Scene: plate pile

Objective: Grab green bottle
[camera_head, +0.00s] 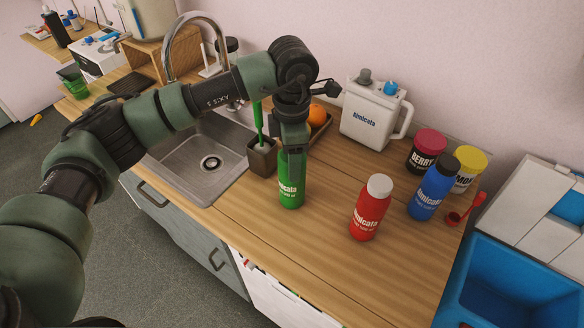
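The green bottle (289,194) with white lettering stands upright on the wooden counter, right of the sink. My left arm comes in from the left and bends down over it. My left gripper (293,150) points down at the bottle, and a grey finger covers the bottle's top and part of its side. The bottle's cap is hidden. I cannot tell whether the fingers touch the bottle or how far apart they are. My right gripper does not show.
A red bottle (370,209) and a blue bottle (433,188) stand to the right. A brown holder (262,158) is close on the left, beside the sink (207,187). A white jug (371,118) and two jars are behind. Counter (330,255) in front is clear.

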